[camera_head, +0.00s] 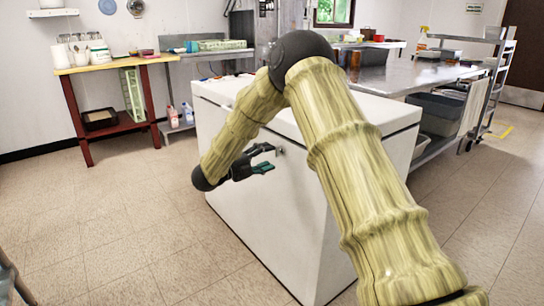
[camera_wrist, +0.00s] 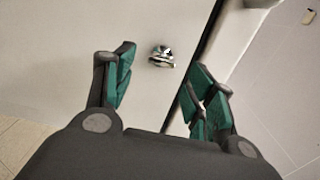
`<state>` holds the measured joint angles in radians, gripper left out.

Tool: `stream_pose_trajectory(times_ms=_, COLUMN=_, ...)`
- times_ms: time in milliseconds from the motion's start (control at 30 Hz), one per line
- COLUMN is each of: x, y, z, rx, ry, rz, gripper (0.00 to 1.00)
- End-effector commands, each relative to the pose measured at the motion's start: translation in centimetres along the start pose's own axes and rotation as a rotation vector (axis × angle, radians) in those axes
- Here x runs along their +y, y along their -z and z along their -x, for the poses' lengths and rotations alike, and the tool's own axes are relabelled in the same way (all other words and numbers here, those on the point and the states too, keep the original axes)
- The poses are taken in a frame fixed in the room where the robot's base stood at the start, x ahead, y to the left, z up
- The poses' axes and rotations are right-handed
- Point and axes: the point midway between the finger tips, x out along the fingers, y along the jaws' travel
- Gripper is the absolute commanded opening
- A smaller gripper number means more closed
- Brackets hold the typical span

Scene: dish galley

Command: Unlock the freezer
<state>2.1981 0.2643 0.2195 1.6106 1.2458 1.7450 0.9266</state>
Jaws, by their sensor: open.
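The freezer (camera_head: 274,215) is a white chest type with its lid down, standing in the middle of the head view. Its pale front fills much of the wrist view (camera_wrist: 80,25). A small shiny metal lock (camera_wrist: 161,57) sits on that front, near the dark lid seam; it also shows as a small spot in the head view (camera_head: 280,149). My gripper (camera_head: 268,158) is open and empty, pointing at the front face near the lock. In the wrist view the lock appears between the green-padded fingers (camera_wrist: 162,68), beyond their tips. Whether a key is in the lock is unclear.
A red-legged table (camera_head: 116,67) with white containers stands at the back left. A steel counter (camera_head: 420,76) with grey bins (camera_head: 436,112) beneath stands right of the freezer. Tiled floor is open at the left and front. My arm covers part of the freezer.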

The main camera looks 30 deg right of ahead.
Motion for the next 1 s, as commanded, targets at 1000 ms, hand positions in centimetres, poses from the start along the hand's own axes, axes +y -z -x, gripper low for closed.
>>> stream_pose_trajectory(times_ms=1000, x=0.1, y=0.0, z=8.7, rx=0.0, ry=-0.001, rz=0.001, gripper=0.55)
